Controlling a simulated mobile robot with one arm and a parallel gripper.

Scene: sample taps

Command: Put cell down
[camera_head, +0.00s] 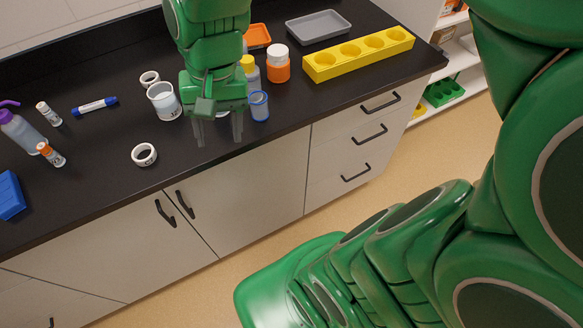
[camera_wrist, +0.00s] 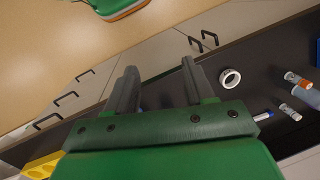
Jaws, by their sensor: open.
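My gripper (camera_head: 218,132) points down over the black counter near its front edge, and its two fingers are apart. In the wrist view the fingers of my gripper (camera_wrist: 158,72) are also spread, with no object held between them. A small blue see-through cup (camera_head: 259,106) stands upright just right of the fingers in the head view. I cannot tell for sure whether it is the cell. A clear beaker (camera_head: 163,101) stands to the left of my gripper. My gripper hides part of the counter behind it.
White rings (camera_head: 144,155), a blue marker (camera_head: 95,106), an orange-labelled vial (camera_head: 51,154) and a squeeze bottle (camera_head: 20,132) are at left. An orange-and-white bottle (camera_head: 278,64), a yellow rack (camera_head: 359,54) and a grey tray (camera_head: 318,26) are at right. The front-right counter is clear.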

